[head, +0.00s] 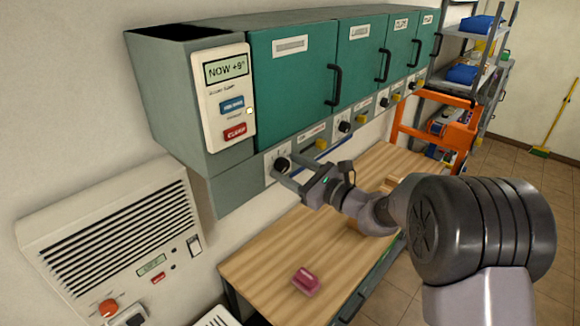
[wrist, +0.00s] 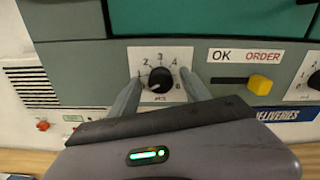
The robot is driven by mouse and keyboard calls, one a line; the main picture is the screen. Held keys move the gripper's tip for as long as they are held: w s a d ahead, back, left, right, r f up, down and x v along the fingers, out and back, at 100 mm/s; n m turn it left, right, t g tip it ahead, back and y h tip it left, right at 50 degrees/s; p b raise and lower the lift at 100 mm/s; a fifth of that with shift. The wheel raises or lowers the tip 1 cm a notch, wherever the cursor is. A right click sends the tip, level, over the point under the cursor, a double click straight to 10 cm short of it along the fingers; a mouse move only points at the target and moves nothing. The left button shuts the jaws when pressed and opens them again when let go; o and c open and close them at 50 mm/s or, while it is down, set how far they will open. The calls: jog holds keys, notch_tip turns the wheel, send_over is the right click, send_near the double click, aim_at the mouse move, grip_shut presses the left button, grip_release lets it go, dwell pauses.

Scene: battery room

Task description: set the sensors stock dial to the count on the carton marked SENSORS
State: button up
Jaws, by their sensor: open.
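A black round dial (wrist: 160,80) sits on a white plate with numbers around it, 1 at the left and 6 at the lower right. It also shows in the head view (head: 282,164), under the first teal cabinet door. I cannot read a SENSORS label by it, and its pointer setting is too small to tell. My gripper (wrist: 161,80) is open, with one finger on each side of the dial; I cannot tell whether they touch it. In the head view my gripper (head: 284,171) reaches the dial from the right. I see no carton marked SENSORS.
A yellow slider (wrist: 262,84) marked OK and ORDER is right of the dial. More dials and sliders follow along the cabinet (head: 290,70). A pink block (head: 306,281) lies on the wooden bench (head: 255,262). A control panel (head: 228,98) is at upper left.

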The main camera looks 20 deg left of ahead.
grip_shut()
dwell(0.3)
jog(key=m+p, duration=0.3)
jog(key=m, duration=0.2)
jog(key=shift+w+r, duration=0.1)
jog(key=shift+m+p, duration=0.75)
jog(key=shift+m, duration=0.55)
jog(key=shift+d, duration=0.1)
